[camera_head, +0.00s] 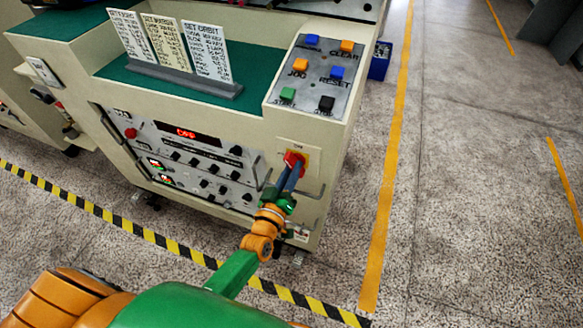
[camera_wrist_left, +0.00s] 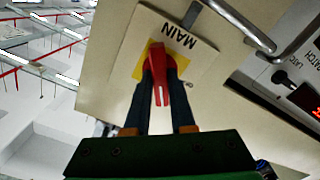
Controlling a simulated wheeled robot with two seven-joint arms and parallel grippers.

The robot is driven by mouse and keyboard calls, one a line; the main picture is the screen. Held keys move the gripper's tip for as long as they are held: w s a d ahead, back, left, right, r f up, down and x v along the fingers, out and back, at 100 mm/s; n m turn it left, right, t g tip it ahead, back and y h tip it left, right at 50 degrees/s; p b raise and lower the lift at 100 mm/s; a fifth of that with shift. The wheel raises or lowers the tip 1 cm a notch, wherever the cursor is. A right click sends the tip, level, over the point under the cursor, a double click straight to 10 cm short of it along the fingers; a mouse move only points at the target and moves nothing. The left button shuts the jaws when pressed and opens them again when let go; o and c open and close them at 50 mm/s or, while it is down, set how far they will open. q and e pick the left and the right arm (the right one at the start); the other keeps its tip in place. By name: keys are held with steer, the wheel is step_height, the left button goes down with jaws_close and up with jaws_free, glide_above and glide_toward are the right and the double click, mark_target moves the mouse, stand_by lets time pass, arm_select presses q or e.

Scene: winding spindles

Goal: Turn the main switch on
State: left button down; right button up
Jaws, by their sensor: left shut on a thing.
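The main switch is a red rotary handle (camera_head: 294,160) on a yellow plate, on the front panel of the cream cabinet near its right corner. In the left wrist view the red handle (camera_wrist_left: 169,75) lies between the two dark fingers of my left gripper (camera_wrist_left: 160,84), which is shut on it. The label "MAIN" (camera_wrist_left: 174,36) shows upside down beside the yellow plate (camera_wrist_left: 140,68). In the head view my left gripper (camera_head: 289,176) reaches up to the switch and partly covers it. My right gripper is not in view.
A metal bar handle (camera_wrist_left: 238,20) is close to the switch. The cabinet top carries a button panel (camera_head: 312,76) and several text cards (camera_head: 162,42). A control panel (camera_head: 185,160) with a red display is to the left. Open floor (camera_head: 470,190) lies to the right.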

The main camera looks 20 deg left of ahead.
arm_select(q)
steer(key=m, duration=0.3)
steer(key=shift+m+p, duration=0.3)
steer(key=shift+f+m, duration=0.1)
steer(key=shift+m, duration=1.4)
steer(key=c, duration=0.8)
jaws_free()
steer(key=shift+o, duration=0.2)
steer(key=s, duration=0.7)
steer(key=shift+p, duration=0.45)
